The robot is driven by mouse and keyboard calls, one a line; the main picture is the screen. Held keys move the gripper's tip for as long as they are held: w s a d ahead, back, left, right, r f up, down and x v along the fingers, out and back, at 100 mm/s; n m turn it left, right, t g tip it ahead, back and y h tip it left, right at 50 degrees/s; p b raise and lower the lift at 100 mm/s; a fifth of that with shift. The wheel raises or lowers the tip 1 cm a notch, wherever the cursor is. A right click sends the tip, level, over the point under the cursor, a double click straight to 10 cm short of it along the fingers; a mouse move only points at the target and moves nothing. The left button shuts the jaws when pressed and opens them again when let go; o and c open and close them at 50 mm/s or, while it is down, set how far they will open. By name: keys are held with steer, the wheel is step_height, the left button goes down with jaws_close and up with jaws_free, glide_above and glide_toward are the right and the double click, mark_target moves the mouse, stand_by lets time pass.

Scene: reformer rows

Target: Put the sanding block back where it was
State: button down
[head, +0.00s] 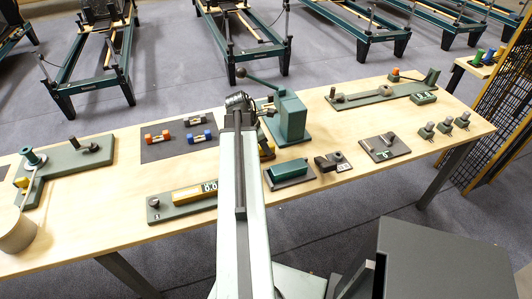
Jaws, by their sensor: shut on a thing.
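My arm rises from the bottom centre and reaches over the workbench. My gripper (256,146) is mostly hidden behind my own forearm, and its fingertips do not show clearly. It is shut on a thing. A small yellow-brown piece with dark edges, apparently the sanding block (267,150), peeks out just right of the forearm, in front of the green press. Most of it is hidden, and I cannot tell whether it touches the bench. No empty place can be clearly picked out as its former spot.
The green press (290,117) with a lever stands close behind. A green block (289,170) on a dark pad lies right of the forearm. A plate with a yellow bar (195,193) lies left. A dark mat (160,150) holds small coloured rollers. Bare wood (105,205) shows at front left.

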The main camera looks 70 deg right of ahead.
steer(key=shift+f, duration=0.1)
steer(key=c, duration=1.2)
jaws_free()
steer(key=shift+w+r+p, duration=0.1)
steer(key=shift+r+p, duration=0.4)
steer(key=shift+r, duration=0.15)
steer(key=p+v, duration=1)
steer(key=v, duration=0.1)
steer(key=shift+a, duration=0.15)
